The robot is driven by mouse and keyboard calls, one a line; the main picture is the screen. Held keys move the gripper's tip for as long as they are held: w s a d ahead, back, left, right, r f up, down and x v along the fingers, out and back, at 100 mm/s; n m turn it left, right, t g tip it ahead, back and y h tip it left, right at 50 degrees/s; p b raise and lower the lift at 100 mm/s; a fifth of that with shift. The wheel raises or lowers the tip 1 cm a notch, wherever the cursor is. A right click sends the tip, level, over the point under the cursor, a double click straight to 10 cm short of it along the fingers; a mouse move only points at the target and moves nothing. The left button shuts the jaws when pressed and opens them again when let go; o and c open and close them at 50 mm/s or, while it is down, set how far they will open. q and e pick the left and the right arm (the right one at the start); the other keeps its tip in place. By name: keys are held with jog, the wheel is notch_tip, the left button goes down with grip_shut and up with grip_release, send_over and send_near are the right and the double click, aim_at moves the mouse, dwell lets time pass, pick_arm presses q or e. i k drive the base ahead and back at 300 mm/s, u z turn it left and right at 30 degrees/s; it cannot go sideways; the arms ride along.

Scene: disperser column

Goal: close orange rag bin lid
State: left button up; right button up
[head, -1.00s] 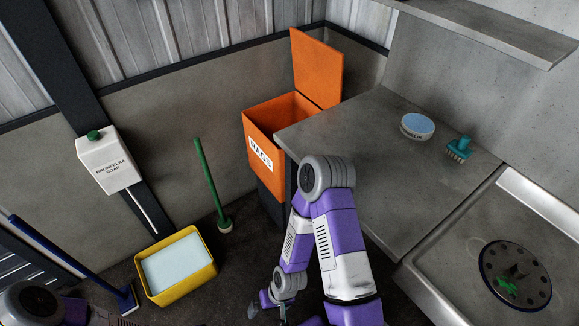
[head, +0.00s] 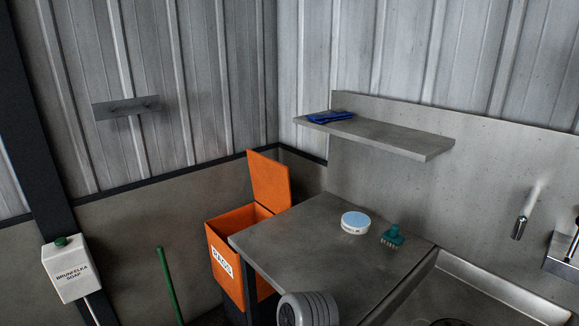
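The orange rag bin (head: 231,263) with a white "RAGS" label stands in the corner, left of the grey counter, which hides part of its right side. Its orange lid (head: 269,181) is open, standing upright and leaning back a little at the bin's rear right. A grey joint of my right arm (head: 307,309) shows at the bottom edge, in front of the counter. Neither gripper is in the picture.
The counter (head: 310,250) holds a round blue-topped tin (head: 355,222) and a teal brush (head: 392,236). A wall shelf (head: 385,138) with a blue cloth (head: 330,117) hangs above.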

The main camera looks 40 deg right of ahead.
aim_at(270, 179)
jog(key=u, duration=0.2)
jog(key=i, duration=1.15)
jog(key=z, duration=0.8)
